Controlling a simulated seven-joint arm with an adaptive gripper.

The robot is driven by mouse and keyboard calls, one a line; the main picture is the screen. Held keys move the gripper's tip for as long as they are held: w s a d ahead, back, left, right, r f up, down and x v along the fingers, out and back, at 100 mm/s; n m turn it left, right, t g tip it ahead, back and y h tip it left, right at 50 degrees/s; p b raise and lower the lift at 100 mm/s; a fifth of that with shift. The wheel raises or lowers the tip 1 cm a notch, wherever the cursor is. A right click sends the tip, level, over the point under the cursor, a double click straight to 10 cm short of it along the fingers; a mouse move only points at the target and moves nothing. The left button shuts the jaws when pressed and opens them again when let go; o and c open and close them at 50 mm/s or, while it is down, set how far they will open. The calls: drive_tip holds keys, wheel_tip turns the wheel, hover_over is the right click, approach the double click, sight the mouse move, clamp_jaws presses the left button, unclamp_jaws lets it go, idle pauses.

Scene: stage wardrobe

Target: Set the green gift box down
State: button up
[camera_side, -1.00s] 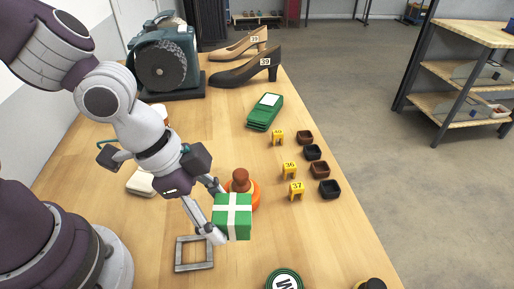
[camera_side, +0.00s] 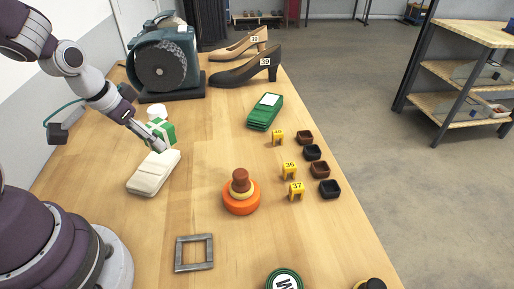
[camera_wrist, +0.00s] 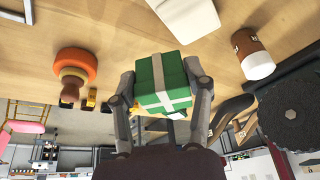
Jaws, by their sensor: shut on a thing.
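The green gift box (camera_side: 168,130) with white ribbon bands is between the fingers of my gripper (camera_side: 158,141) in the side view, at the left of the table. In the wrist view the box (camera_wrist: 164,84) is pinched between both fingers of my gripper (camera_wrist: 164,92). In the side view, one finger and my arm hide part of the box. Its underside is hidden, so I cannot tell whether it touches the table.
A cream case (camera_side: 153,174) lies just in front of the box. A white-topped cup (camera_side: 156,111) stands behind it. The teal grinding machine (camera_side: 163,62) is farther back. An orange stacked piece (camera_side: 241,197) stands mid-table; a grey square frame (camera_side: 194,253) lies nearer.

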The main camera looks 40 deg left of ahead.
sight(150, 147)
wheel_tip(150, 147, down, 4)
drive_tip(key=shift+d+r, duration=0.1)
drive_tip(key=shift+w+f, duration=0.2)
drive_tip(key=shift+w, duration=0.1)
drive_tip(key=w+a, duration=0.1)
drive_tip(key=w, duration=0.4)
drive_tip(key=w+a+f, duration=0.1)
drive_tip(key=w, duration=0.4)
drive_tip(key=w+a, duration=0.2)
drive_tip(key=w, duration=0.3)
drive_tip(key=shift+f, duration=1.95)
drive_tip(key=shift+f, duration=0.1)
drive_tip(key=o, duration=1.1)
